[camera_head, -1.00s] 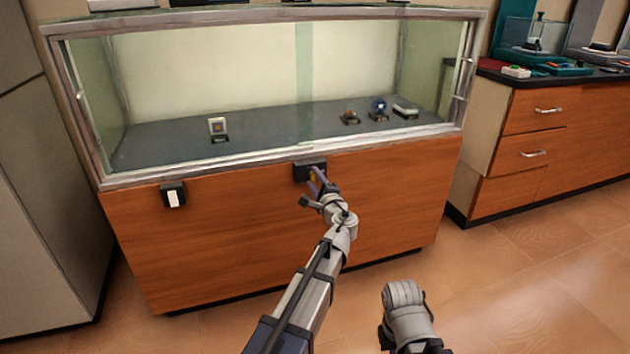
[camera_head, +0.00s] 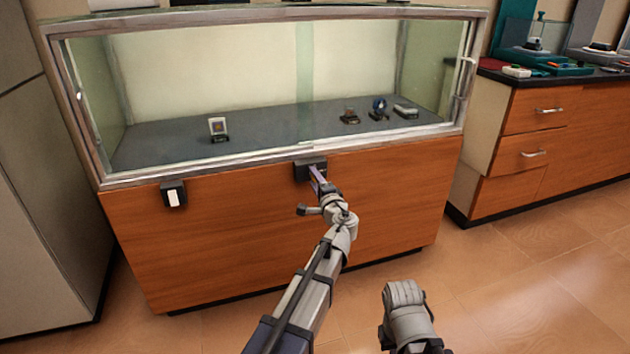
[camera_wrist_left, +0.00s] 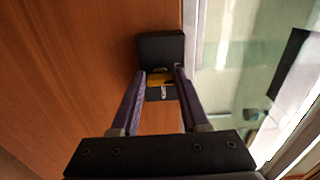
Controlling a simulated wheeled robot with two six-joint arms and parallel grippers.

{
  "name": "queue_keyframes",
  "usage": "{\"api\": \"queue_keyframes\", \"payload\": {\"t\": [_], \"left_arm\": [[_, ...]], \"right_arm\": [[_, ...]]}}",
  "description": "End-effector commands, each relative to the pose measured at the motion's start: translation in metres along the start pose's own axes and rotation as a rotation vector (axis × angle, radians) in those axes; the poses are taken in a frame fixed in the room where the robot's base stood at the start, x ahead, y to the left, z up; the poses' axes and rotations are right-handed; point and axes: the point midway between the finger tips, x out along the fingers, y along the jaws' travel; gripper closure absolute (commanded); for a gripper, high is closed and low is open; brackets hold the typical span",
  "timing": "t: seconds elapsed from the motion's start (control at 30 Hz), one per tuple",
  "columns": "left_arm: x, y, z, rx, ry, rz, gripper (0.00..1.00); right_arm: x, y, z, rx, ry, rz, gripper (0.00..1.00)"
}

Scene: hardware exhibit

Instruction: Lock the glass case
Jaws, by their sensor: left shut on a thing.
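The glass case (camera_head: 270,154) has a metal-framed glass front above a wooden base. A black lock box (camera_head: 308,168) sits at the top of the base, under the middle of the frame; it also shows in the left wrist view (camera_wrist_left: 160,46). My left gripper (camera_head: 316,175) is at this box. In the left wrist view, its purple fingers (camera_wrist_left: 160,80) are shut on a small yellow key (camera_wrist_left: 158,78) at the box. The fingers hide part of the key, and I cannot tell how deep it sits. My right gripper is not visible, only part of that arm.
A second black box with a white plate (camera_head: 173,195) is on the base at the left. Several small exhibits stand inside the case, one a framed card (camera_head: 218,129). A wooden drawer counter (camera_head: 545,135) stands at the right. The floor (camera_head: 500,290) in front is clear.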

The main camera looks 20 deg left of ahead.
Motion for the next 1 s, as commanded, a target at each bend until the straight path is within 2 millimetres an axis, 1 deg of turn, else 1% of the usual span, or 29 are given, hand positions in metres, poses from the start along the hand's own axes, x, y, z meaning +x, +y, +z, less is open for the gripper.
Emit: {"api": "queue_keyframes", "payload": {"t": [0.17,0.2,0.43,0.47,0.67,0.77,0.87,1.0], "left_arm": [[-0.001,0.001,0.001,-0.004,-0.001,0.002,1.0],[-0.001,0.001,0.001,-0.004,-0.002,0.002,0.53],[-0.001,0.0,0.001,-0.002,-0.001,0.001,0.27],[-0.001,0.0,0.001,-0.001,-0.001,0.001,0.25],[0.0,0.0,0.0,-0.001,-0.001,0.001,0.25],[-0.006,0.0,0.001,0.0,0.0,0.001,0.25],[-0.02,0.0,0.001,0.0,0.001,0.001,0.25],[-0.044,0.0,0.002,-0.001,0.001,0.001,0.25]], "right_arm": [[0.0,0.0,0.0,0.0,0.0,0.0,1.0],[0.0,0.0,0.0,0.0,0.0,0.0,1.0],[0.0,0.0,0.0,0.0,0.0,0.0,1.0],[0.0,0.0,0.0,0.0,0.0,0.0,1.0],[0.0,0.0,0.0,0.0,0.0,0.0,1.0],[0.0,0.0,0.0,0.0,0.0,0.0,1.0],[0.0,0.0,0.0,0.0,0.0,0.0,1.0],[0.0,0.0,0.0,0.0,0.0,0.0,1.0]]}}
